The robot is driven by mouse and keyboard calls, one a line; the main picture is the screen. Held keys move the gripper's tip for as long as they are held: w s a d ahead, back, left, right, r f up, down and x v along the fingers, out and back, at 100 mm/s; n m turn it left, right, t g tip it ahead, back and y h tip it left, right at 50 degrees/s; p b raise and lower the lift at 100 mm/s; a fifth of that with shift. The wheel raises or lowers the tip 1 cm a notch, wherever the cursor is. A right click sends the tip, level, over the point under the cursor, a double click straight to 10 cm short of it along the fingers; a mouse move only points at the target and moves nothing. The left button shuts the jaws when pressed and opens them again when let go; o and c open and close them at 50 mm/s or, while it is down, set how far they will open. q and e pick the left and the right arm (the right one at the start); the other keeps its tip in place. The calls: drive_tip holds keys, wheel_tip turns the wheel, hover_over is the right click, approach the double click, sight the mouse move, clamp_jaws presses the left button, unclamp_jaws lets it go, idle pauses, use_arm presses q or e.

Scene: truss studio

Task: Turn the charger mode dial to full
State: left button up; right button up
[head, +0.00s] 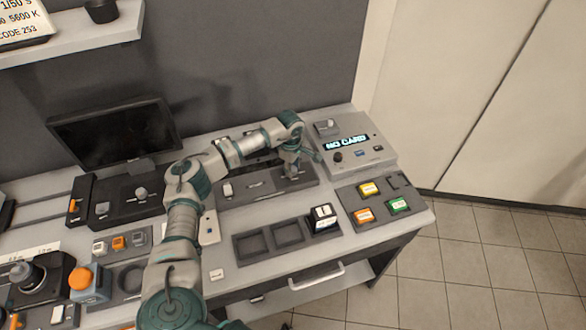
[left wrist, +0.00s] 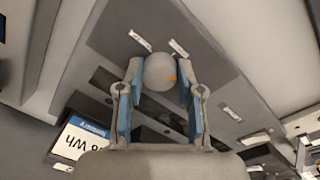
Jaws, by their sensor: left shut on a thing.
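The charger (head: 262,188) is a long dark grey unit at the back middle of the desk in the head view. Its mode dial (left wrist: 158,70) is a round pale grey knob with a short orange mark, seen in the left wrist view. The orange mark points to the right in that view. Small white labels (left wrist: 140,38) lie around the dial, too small to read. My left gripper (head: 292,172) is shut on the dial, with its blue finger pads (left wrist: 158,92) on either side of it. In the head view my gripper mostly hides the dial. My right gripper is not in view.
A grey card unit (head: 360,137) reading "NO CARD" stands behind and right. A tray (head: 385,222) with coloured cards is at the right. A battery (head: 323,218) sits in a dark holder (head: 268,258) in front. A monitor (head: 115,132) and other controls fill the left.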

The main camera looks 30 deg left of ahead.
use_arm(q)
drive_tip(key=m, duration=0.2)
drive_tip(key=shift+a+m+b, duration=0.1)
drive_tip(key=shift+m+b, duration=0.2)
drive_tip(key=shift+m, duration=0.1)
drive_tip(key=m, duration=0.3)
drive_tip(key=shift+r+b, duration=0.1)
drive_tip(key=shift+b, duration=0.2)
drive_tip(key=shift+m, duration=0.3)
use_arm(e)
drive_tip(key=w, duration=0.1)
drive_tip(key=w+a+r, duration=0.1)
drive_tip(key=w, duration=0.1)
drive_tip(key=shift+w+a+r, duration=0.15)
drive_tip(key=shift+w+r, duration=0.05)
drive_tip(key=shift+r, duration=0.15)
use_arm(q)
drive_tip(key=shift+w, duration=0.1)
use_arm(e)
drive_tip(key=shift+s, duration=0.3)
